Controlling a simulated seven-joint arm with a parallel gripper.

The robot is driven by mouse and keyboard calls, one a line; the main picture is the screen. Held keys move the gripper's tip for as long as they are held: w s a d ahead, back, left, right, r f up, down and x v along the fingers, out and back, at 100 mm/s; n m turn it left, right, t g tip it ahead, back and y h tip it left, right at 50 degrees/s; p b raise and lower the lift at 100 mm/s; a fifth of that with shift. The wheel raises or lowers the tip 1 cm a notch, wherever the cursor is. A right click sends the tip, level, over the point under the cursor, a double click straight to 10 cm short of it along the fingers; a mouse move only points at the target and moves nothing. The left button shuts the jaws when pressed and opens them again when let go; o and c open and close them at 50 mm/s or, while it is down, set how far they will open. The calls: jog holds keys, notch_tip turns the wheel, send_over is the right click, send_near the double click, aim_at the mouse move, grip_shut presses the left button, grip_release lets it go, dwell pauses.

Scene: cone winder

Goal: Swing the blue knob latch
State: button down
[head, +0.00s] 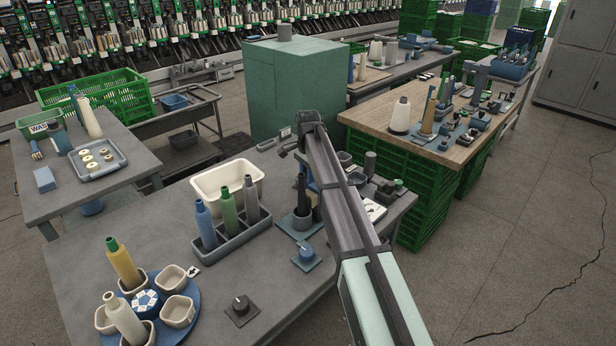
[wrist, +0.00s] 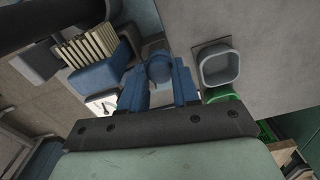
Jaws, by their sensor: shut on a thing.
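In the wrist view my gripper (wrist: 160,82) has its two blue fingers on either side of a rounded blue knob (wrist: 158,68), and it is shut on it. The knob sits beside a blue block with cream slats. In the head view my arm covers the gripper and this knob, so the latch's angle cannot be told there. Another blue knob (head: 306,250) stands on a small square plate nearer the front of the grey table, apart from my gripper.
A grey cup (wrist: 217,66) and a green container (wrist: 221,95) are close to the right finger. On the grey table (head: 160,228) stand a bottle rack (head: 232,243), a cream bin (head: 228,170), a black knob (head: 240,307) and a round blue carousel (head: 188,322).

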jog(key=shift+m, duration=0.6)
jog(key=c, duration=0.8)
grip_release()
notch_tip(320, 180, up, 14)
jog(key=shift+f, duration=0.1)
